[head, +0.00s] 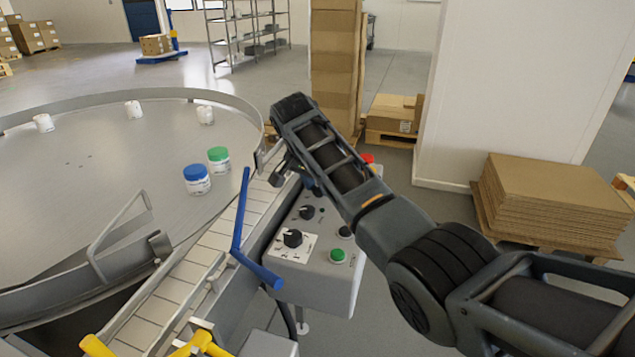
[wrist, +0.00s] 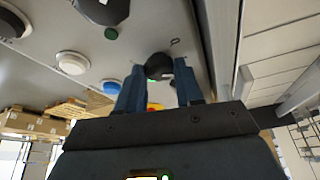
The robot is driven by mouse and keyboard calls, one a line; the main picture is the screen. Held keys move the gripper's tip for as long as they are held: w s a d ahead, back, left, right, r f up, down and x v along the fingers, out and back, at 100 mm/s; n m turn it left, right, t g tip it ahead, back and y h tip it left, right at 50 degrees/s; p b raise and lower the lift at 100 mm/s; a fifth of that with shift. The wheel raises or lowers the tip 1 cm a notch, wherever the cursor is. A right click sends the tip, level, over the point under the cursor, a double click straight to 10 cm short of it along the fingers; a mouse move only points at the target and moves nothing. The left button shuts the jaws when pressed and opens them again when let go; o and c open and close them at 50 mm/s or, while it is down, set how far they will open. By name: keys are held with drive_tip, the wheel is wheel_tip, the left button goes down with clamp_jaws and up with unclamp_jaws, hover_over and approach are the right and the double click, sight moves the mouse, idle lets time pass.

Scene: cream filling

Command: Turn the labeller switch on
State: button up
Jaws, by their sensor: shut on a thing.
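The control panel (head: 318,278) stands beside the conveyor in the head view, with black rotary knobs on its top. In the wrist view my gripper (wrist: 158,76) has its two blue fingers on either side of a black knob (wrist: 158,64), shut on it. I cannot read this knob's label or tell its setting. In the head view my arm hides most of the gripper and that part of the panel. A larger black knob (head: 293,238) on a white plate and another black knob (head: 306,212) show nearer the front.
A green button (head: 337,255) sits on the panel, and a red one (head: 367,158) shows behind my arm. A blue bent rail (head: 240,215) runs over the conveyor (head: 175,290). Lidded jars (head: 197,180) stand on the round table (head: 90,160). Stacked cardboard (head: 550,195) is at right.

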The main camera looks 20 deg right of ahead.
idle(0.5)
drive_tip(key=o, duration=1)
drive_tip(key=shift+v, duration=3.85)
